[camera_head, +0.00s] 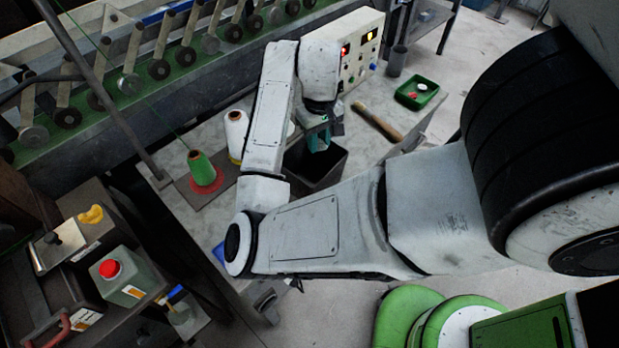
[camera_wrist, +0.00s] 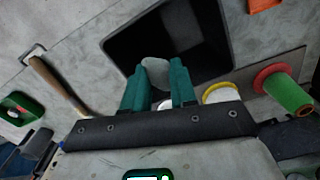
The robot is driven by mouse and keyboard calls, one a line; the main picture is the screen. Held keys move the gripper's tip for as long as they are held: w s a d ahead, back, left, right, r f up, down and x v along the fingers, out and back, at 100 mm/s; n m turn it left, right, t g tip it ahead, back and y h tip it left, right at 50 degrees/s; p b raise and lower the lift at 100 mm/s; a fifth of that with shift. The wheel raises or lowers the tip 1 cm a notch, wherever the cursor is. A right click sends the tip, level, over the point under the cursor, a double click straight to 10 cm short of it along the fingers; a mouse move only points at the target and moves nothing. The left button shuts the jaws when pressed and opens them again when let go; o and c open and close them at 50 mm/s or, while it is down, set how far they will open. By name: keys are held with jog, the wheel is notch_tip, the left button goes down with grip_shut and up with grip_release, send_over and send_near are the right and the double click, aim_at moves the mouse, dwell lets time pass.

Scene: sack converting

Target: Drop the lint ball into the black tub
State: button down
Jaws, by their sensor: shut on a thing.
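The lint ball (camera_wrist: 155,70) is a small grey lump between the two teal fingers of my gripper (camera_head: 318,138) in the wrist view. My gripper is shut on it, with a finger on either side. The black tub (camera_head: 325,172) is a dark open box on the table, below and beside my gripper in the head view. In the wrist view the tub (camera_wrist: 207,35) opens beyond the fingertips, and the ball shows against its dark inside. The ball cannot be made out in the head view.
A green yarn cone (camera_head: 203,170) and a white cone (camera_head: 236,133) stand left of the tub. A wooden-handled tool (camera_head: 377,122) and a green tray (camera_head: 417,93) with small items lie to its right. A control box (camera_head: 357,50) stands behind.

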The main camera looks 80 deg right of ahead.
jog(key=shift+f+b, duration=0.8)
jog(key=shift+f, duration=0.4)
jog(key=c, duration=0.8)
grip_release()
jog(key=shift+r, duration=0.1)
notch_tip(320, 180, up, 11)
jog(key=p, duration=0.2)
jog(key=shift+p, duration=0.3)
